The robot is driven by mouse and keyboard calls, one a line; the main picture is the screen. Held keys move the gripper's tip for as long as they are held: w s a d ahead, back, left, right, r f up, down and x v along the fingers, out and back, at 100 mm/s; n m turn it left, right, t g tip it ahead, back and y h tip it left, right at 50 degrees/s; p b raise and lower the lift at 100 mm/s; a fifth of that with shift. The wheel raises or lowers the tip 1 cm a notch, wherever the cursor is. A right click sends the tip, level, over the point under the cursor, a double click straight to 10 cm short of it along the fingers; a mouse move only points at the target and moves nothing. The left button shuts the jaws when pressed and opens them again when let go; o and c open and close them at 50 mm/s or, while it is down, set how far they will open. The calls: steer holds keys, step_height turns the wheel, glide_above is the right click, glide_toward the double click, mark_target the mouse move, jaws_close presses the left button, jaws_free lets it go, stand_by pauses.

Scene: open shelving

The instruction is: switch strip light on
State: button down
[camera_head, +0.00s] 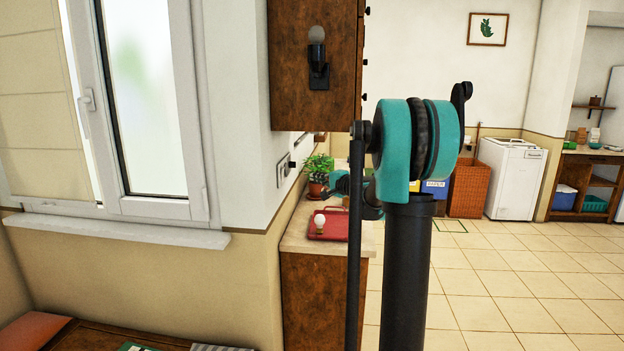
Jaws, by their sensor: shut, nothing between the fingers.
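A pale wall plate (283,170) is on the side wall right of the window, seen at a steep angle. A small dark part (291,168) stands out beside it; I cannot tell if it is a switch or a plug. I cannot make out a strip light or whether one is lit. My gripper (330,188) is small in view, shut and empty, beside the potted plant and to the right of the plate. My own arm hides part of it and of the counter behind.
The counter (300,238) holds a potted plant (317,175), a red tray (328,224) and a light bulb (320,221). A window sill (115,230) juts out at left. Tiled floor (520,270) is open at right.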

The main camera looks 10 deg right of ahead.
mark_target(286, 170)
steer(key=w+a+f, duration=0.1)
steer(key=w+a, duration=0.6)
steer(key=w, duration=0.1)
steer(key=shift+a, duration=0.15)
